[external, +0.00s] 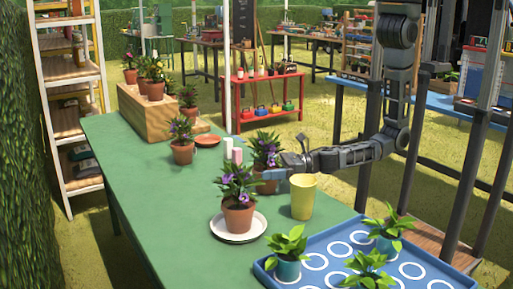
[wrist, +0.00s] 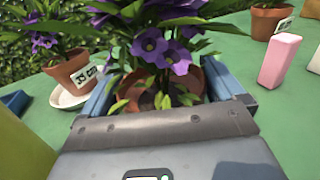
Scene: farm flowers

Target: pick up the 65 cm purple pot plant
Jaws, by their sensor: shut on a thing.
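My gripper (external: 277,173) reaches in from the right over the green table and is shut on a terracotta pot plant with purple flowers (external: 266,148). In the wrist view the blue fingers of my gripper (wrist: 157,88) flank this pot's rim, with purple flowers (wrist: 165,48) and leaves above it. No label on the held pot shows. A second purple pot plant (external: 239,218) stands on a white saucer (external: 218,229) nearer the camera. In the wrist view this plant's pot (wrist: 72,72) is at left, with a label that seems to read 35 cm.
A yellow cup (external: 304,198) stands close beside my gripper. Pink (external: 237,156) and white (external: 228,147) blocks are behind the held plant. Another purple pot plant (external: 183,153) is farther back. A blue tray (external: 330,283) with leafy plants is at front right. The table's left side is clear.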

